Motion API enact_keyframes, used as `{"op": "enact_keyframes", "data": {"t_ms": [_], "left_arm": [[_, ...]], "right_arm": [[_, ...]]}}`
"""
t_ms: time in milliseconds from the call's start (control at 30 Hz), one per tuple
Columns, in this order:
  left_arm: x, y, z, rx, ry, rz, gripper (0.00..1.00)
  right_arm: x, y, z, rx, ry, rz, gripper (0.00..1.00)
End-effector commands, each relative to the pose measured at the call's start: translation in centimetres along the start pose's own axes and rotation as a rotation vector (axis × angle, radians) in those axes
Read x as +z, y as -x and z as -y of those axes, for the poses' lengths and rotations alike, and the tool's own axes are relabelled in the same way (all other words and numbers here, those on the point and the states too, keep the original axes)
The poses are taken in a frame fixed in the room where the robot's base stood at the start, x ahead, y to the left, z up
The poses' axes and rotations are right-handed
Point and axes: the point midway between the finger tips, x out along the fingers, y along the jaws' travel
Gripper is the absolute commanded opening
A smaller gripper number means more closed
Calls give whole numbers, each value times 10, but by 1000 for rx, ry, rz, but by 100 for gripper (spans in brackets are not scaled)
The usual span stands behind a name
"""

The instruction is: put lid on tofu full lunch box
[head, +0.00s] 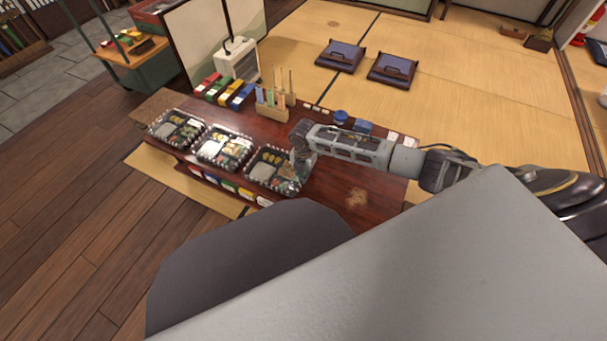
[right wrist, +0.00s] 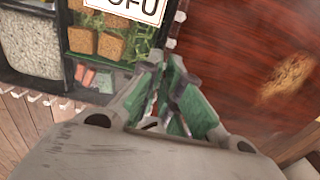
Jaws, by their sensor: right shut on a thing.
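The tofu lunch box (head: 262,168) is the rightmost of three on the low dark-red table. In the right wrist view (right wrist: 82,62) it holds rice, brown tofu cubes, greens and pink pieces. A white TOFU label (right wrist: 135,8) lies above the food, apparently on a clear lid whose outline is hard to see. My right gripper (right wrist: 165,92) is at the box's edge, its green-padded fingers shut, apparently on the lid's rim. In the head view my right gripper (head: 298,160) is over the box's right side. Whether the lid is seated cannot be told. My left gripper is not in view.
Two other lunch boxes (head: 222,147) (head: 177,128) stand in a row to the left. Behind them are coloured bundles (head: 226,92) and a wooden holder (head: 270,112) with sticks. Blue cups (head: 341,117) stand near my right arm. The table's right front is clear except for a tan patch (head: 356,197).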

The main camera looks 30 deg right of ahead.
Motion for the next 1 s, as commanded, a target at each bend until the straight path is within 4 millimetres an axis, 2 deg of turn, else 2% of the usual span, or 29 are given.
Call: {"op": "enact_keyframes", "data": {"t_ms": [233,267,433,667,833,1000], "left_arm": [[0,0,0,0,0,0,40],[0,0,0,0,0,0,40],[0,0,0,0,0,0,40],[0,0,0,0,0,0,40],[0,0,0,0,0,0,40],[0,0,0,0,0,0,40]], "right_arm": [[0,0,0,0,0,0,0],[0,0,0,0,0,0,10],[0,0,0,1,0,0,31],[0,0,0,1,0,0,32],[0,0,0,0,0,0,54],[0,0,0,1,0,0,56]]}}
